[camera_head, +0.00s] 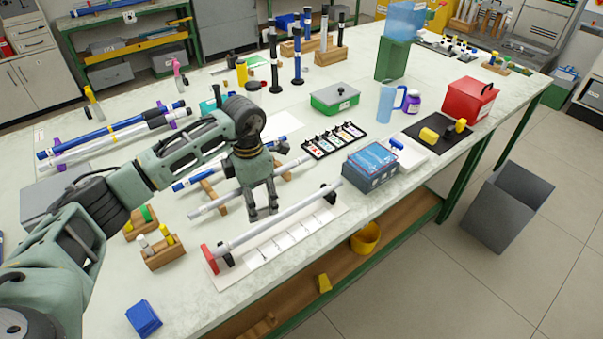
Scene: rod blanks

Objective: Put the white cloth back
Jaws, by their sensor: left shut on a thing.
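My left gripper (262,215) is pointed down over the worktable, just behind a pale grey rod (290,219) that lies on a white marked board (303,238). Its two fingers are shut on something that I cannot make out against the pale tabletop. I cannot clearly pick out the white cloth. A flat white piece (411,158) lies behind the blue box with a small blue thing on it, and a white sheet (287,127) lies behind the gripper; I cannot tell whether either is cloth. My right gripper is not in view.
Rods on wooden supports (209,193) lie behind the gripper. A blue box (370,166) and a black tray of small samples (334,140) stand to its right. Small wooden blocks (162,252) and a blue block (143,318) are at front left. A grey bin (508,205) stands on the floor.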

